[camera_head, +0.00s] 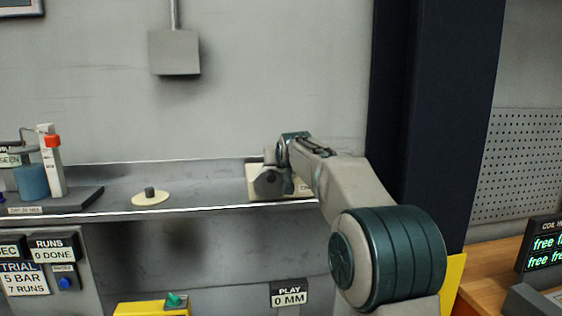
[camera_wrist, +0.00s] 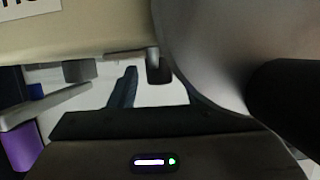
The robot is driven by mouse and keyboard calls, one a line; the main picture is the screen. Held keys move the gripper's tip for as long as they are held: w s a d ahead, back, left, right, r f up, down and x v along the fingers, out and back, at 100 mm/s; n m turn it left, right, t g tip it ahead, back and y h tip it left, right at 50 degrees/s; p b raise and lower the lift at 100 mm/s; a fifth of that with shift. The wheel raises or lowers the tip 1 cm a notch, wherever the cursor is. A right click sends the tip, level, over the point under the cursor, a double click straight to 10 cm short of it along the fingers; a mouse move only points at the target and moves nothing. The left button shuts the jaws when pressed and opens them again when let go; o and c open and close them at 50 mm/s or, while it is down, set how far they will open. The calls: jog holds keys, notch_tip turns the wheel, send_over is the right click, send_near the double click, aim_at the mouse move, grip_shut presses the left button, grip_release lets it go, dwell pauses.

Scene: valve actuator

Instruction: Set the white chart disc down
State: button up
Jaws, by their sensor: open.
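A pale cream-white disc with a short dark knob at its centre (camera_head: 150,198) lies flat on the grey shelf in the head view, left of my gripper. It looks like the chart disc, though I cannot confirm this. My gripper (camera_head: 270,182) is over the right part of the shelf, in front of a cream block with a partly hidden label (camera_head: 254,190). My gripper is open, and I see nothing held in it. In the wrist view a cream labelled surface (camera_wrist: 80,25) fills the upper left, close to the camera. The fingertips are hard to make out there.
A dark stand with a blue cylinder (camera_head: 31,182) and a white, orange-capped upright (camera_head: 50,165) is at the shelf's left. A grey box (camera_head: 174,53) hangs on the wall above. A dark column (camera_head: 435,110) stands at right. The shelf is clear between disc and cream block.

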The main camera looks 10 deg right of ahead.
jog(key=b+v, duration=0.3)
jog(key=v, duration=0.9)
jog(key=shift+b, duration=0.35)
jog(key=shift+w, duration=0.1)
dwell(0.4)
